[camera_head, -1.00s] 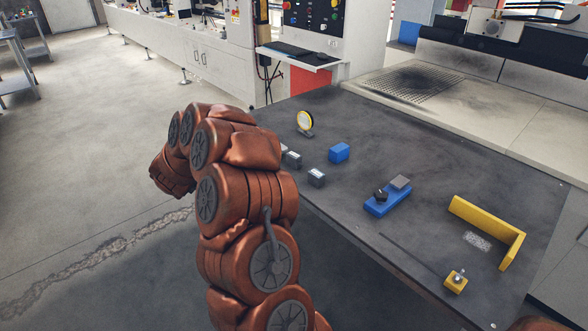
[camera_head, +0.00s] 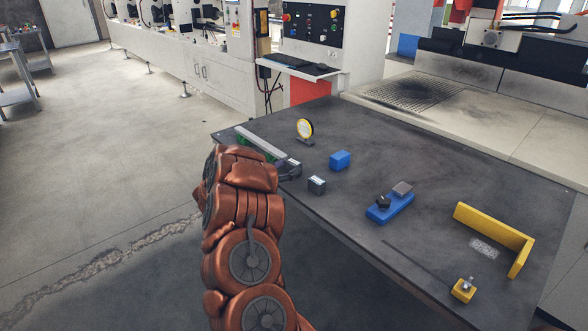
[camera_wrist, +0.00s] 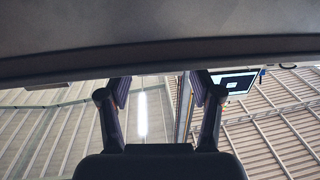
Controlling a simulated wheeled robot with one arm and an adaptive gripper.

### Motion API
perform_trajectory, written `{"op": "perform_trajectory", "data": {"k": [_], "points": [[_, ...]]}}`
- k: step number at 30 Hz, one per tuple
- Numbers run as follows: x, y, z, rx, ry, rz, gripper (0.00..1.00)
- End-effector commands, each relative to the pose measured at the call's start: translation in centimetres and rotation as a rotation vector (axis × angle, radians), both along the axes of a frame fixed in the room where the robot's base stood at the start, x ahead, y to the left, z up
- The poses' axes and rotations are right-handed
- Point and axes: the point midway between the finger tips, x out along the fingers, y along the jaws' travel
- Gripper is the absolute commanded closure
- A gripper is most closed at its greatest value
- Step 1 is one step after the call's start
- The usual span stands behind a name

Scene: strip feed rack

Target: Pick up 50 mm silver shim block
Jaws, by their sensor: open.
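Two small grey metal blocks stand on the dark table in the head view. One block (camera_head: 316,185) is fully visible, and another block (camera_head: 292,165) stands behind it to the left, close beside my arm and partly hidden. I cannot read their sizes, so I cannot tell which is the 50 mm shim block. My gripper (camera_wrist: 160,88) shows in the wrist view with its two fingers spread and nothing between them; ceiling beams are behind it.
A long grey-green strip (camera_head: 260,144) lies at the far left edge.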

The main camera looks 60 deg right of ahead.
Motion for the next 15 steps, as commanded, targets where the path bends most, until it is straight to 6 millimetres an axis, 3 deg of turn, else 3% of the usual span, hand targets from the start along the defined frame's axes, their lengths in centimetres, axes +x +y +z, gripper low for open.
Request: {"op": "perform_trajectory", "data": {"k": [6, 15], "points": [[-0.6, -2.9, 0.3, 0.000, -0.002, -0.002, 0.35], [-0.7, -3.6, 0.4, 0.000, -0.002, 0.001, 0.35]]}}
